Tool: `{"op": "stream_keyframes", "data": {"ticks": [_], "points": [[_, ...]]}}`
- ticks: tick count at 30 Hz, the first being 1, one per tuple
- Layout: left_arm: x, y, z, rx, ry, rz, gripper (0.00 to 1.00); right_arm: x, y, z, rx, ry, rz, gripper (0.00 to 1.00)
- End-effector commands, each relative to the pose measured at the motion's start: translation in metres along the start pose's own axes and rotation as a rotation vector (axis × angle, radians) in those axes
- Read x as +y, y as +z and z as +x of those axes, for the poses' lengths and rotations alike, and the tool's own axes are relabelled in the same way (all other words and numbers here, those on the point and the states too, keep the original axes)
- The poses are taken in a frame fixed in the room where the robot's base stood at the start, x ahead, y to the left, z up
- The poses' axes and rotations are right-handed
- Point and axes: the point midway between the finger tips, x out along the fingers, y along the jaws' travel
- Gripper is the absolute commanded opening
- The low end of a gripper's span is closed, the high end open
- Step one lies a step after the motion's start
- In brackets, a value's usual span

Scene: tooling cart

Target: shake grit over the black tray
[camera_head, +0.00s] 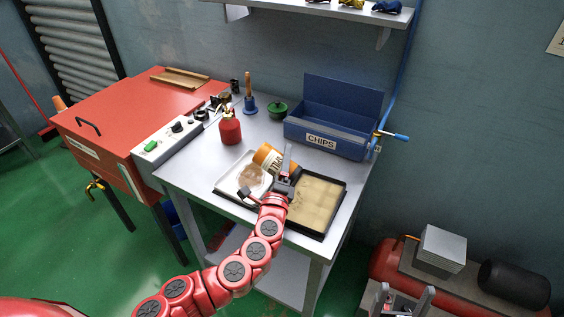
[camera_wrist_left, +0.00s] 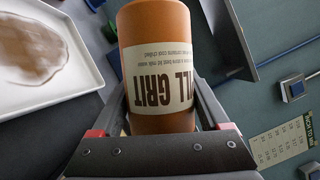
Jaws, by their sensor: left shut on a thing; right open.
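My left gripper (camera_head: 284,180) is shut on an orange grit shaker (camera_head: 266,156) with a pale label. The shaker looks tilted in the head view; its lettering shows in the left wrist view (camera_wrist_left: 161,50), between the two fingers. It is held over the area where the white tray (camera_head: 222,186) and the black tray (camera_head: 343,199) meet. The black tray has a flat sandy-tan layer inside; its left part is hidden by my arm. The white tray holds a brownish patch, also visible in the left wrist view. My right gripper (camera_head: 406,292) is open and empty, low at the right, away from the cart.
A blue CHIPS bin (camera_head: 321,140) stands behind the black tray. A red can (camera_head: 230,128), a wooden-handled blue tool (camera_head: 250,104) and a green lidded pot (camera_head: 277,109) stand further back. A red cabinet (camera_head: 100,125) adjoins at left. A red compressor (camera_head: 388,262) is at lower right.

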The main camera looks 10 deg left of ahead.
Motion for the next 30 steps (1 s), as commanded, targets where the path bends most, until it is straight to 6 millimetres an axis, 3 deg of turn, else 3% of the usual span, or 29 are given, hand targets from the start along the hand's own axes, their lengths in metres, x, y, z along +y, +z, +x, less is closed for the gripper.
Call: {"op": "stream_keyframes", "data": {"ticks": [16, 30], "points": [[-0.001, -0.001, 0.002, -0.001, -0.002, 0.0, 0.01, 0.0, 0.0, -0.001, 0.0, 0.0, 0.0, 0.79], [0.001, -0.008, 0.025, -0.003, -0.002, -0.001, 0.01, -0.001, 0.002, -0.014, 0.0, 0.0, 0.0, 0.79]]}}
